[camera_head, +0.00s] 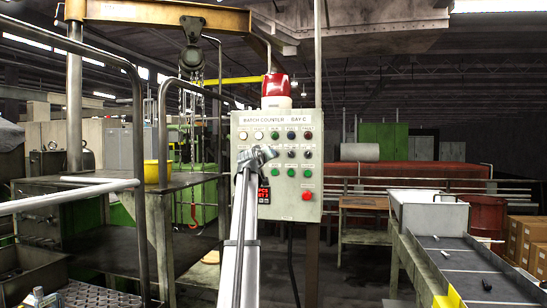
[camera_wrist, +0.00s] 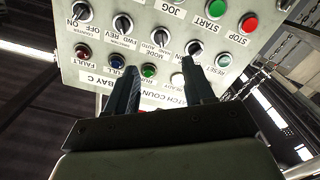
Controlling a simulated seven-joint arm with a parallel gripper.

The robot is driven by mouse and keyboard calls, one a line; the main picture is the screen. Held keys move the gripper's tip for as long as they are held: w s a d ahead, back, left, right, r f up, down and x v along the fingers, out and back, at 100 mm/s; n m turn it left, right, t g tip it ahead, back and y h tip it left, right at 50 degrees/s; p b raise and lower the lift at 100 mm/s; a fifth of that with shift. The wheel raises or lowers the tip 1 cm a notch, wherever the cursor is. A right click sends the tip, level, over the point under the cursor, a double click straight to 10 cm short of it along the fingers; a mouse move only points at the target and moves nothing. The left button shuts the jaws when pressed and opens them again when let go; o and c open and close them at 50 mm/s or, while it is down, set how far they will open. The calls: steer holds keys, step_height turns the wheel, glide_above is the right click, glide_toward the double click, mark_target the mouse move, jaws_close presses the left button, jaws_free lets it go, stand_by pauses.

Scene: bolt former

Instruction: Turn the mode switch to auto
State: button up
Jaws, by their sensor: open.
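The mode switch (camera_wrist: 160,37) is a black rotary knob on the panel, labelled MODE with HAND and AUTO, seen upside down in the wrist view. I cannot clearly tell which way it points. My gripper (camera_wrist: 160,66) is open and empty, its two dark fingers apart below the switch in the picture, over the lamp row. The switch shows between the finger lines, not gripped. In the head view my gripper (camera_head: 257,158) is in front of the panel's left part and hides some controls there.
The control panel (camera_head: 313,122) carries other close-set controls: a FWD REV knob (camera_wrist: 122,22), another black knob (camera_wrist: 194,47) by the right fingertip, and a red STOP button (camera_wrist: 248,22). A red beacon (camera_head: 276,88) tops it. Railings (camera_head: 140,130) stand left, a conveyor (camera_head: 465,265) right.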

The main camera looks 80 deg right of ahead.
steer(key=d, duration=1.2)
steer(key=shift+d, duration=0.1)
jaws_close()
